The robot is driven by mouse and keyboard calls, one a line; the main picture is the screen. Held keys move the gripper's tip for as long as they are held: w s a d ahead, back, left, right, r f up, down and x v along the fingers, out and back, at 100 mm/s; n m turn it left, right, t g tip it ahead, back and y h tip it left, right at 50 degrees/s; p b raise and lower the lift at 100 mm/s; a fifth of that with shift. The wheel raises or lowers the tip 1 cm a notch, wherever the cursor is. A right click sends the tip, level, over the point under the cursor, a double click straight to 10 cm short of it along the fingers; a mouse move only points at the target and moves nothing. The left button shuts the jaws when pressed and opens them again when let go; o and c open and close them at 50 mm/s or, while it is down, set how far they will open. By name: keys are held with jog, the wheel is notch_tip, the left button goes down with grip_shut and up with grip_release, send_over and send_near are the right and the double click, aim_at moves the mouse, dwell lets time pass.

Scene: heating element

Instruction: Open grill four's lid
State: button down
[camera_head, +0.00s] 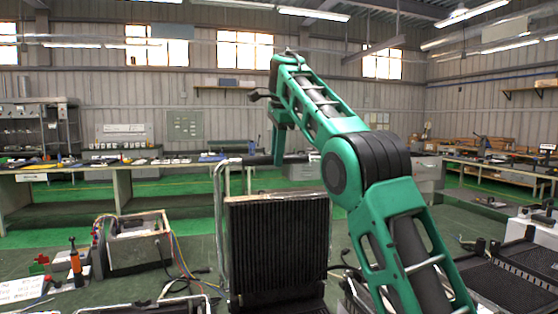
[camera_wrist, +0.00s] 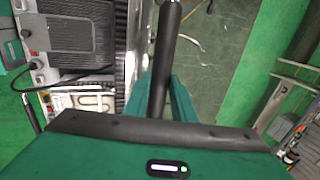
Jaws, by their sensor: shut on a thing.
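A grill lid (camera_head: 277,245) with a black ribbed inner face stands raised, close to upright, in the middle of the head view. Its metal handle frame (camera_head: 220,205) rises above the lid's top edge and carries a dark round handle bar. My gripper (camera_head: 277,150) is at this bar, above the lid. In the wrist view the dark handle bar (camera_wrist: 168,50) runs between the two green fingers of my gripper (camera_wrist: 162,90), which is shut on it. The grill's lower part is mostly hidden by the frame's bottom edge and my arm. No number label is readable.
Another grill with dark ribbed plates (camera_head: 510,275) lies open at the right. An open metal box with wires (camera_head: 138,245) and an orange-handled tool (camera_head: 75,262) are at the left. Long workbenches (camera_head: 120,168) line the back. Green floor lies between.

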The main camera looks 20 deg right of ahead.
jog(key=shift+w+r, duration=0.15)
jog(key=shift+w, duration=1.1)
jog(key=c, duration=1.5)
grip_release()
